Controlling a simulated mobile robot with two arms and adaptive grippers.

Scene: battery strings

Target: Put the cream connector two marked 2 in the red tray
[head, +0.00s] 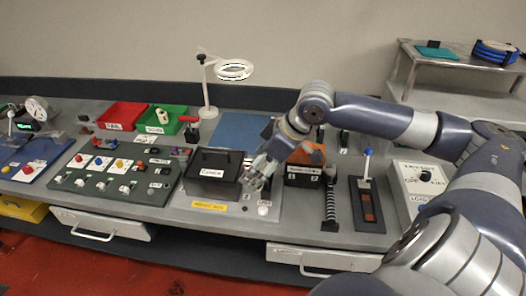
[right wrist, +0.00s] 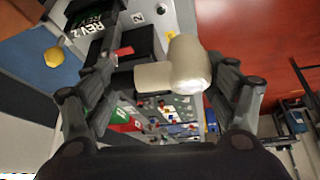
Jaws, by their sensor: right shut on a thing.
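My right gripper (head: 258,170) is low over the bench, just right of the black box (head: 213,172). In the right wrist view, a cream connector (right wrist: 186,68) with a thick rounded body and a short stub lies between the fingers (right wrist: 168,80), and the gripper is shut on it. No mark shows on the connector. The red tray (head: 124,112) stands at the back left of the bench, with a white label on its front. Another cream piece (head: 162,116) is in the green tray (head: 178,114) beside it. My left gripper is not in view.
A magnifier lamp (head: 209,95) stands behind the black box. A blue mat (head: 240,130) lies at the back. A green board (head: 110,185) with several connectors is at the left. An orange-topped box (head: 305,158) and a lever unit (head: 367,200) are at the right.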

